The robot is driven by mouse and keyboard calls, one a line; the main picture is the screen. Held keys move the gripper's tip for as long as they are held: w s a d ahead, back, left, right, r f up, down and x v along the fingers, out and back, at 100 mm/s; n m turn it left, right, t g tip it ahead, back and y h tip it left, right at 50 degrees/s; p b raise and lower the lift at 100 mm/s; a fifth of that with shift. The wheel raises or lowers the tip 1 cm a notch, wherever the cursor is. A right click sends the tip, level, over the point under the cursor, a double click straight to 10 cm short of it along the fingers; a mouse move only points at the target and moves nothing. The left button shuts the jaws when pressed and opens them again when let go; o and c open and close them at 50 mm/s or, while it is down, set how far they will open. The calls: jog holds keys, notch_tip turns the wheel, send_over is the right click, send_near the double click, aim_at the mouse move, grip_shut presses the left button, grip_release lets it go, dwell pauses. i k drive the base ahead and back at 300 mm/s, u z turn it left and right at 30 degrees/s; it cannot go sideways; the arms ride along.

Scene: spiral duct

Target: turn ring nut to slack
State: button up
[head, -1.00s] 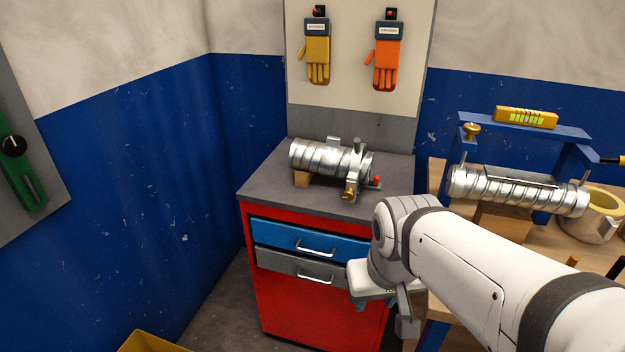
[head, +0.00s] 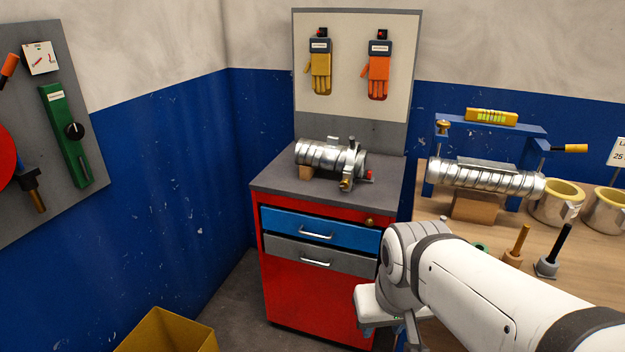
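A spiral duct (head: 318,156) lies on a wooden block on top of the red cabinet. A metal clamp ring (head: 350,160) sits around its right end, with a small brass fitting (head: 345,184) at its lower front and a red tip beside it. I cannot tell for sure which part is the ring nut; the brass fitting is one candidate, and a brass knob (head: 442,127) on the blue frame is another. My gripper (head: 392,334) hangs low in front of the cabinet, apart from the duct and mostly hidden by my wrist and the bottom edge. Its opening does not show.
On the right, a workbench (head: 436,206) carries a second spiral duct (head: 485,178), the blue frame (head: 500,128) and ring-shaped parts. A yellow bin (head: 170,335) stands at lower left. Bare floor shows between bin and cabinet.

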aim_at(344, 185)
jog(key=z, duration=0.15)
jog(key=i, duration=0.9)
jog(key=u, duration=0.05)
